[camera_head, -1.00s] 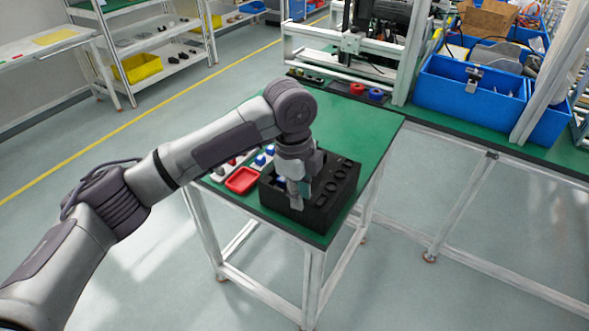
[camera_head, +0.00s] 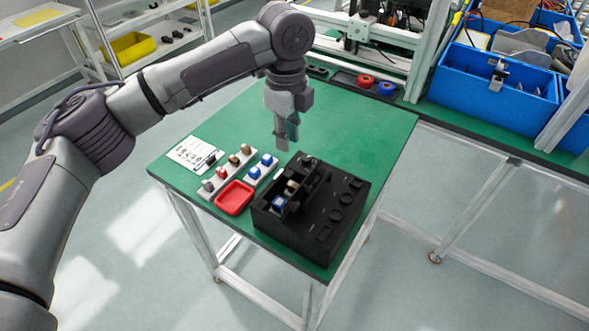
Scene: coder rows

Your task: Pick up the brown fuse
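A white strip on the green table holds a row of small coloured pieces. A dark brown piece (camera_head: 234,158) sits towards its far end, beside a lighter tan-brown piece (camera_head: 246,149); which one is the brown fuse I cannot tell for certain. A black box (camera_head: 345,215) with round holes and an open compartment stands to the right, with a blue-and-white piece (camera_head: 279,203) and a tan piece (camera_head: 292,185) inside. My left gripper (camera_head: 287,143) points down above the table behind the box, apart from all pieces. Its fingers are seen side-on, and any gap is unclear. My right gripper is out of view.
A red tray (camera_head: 235,199) lies left of the box. Blue pieces (camera_head: 254,172) stand on a second white strip, and a printed card (camera_head: 193,153) lies at left. The table's right side (camera_head: 370,130) is clear. Blue bins (camera_head: 490,90) stand at the back right.

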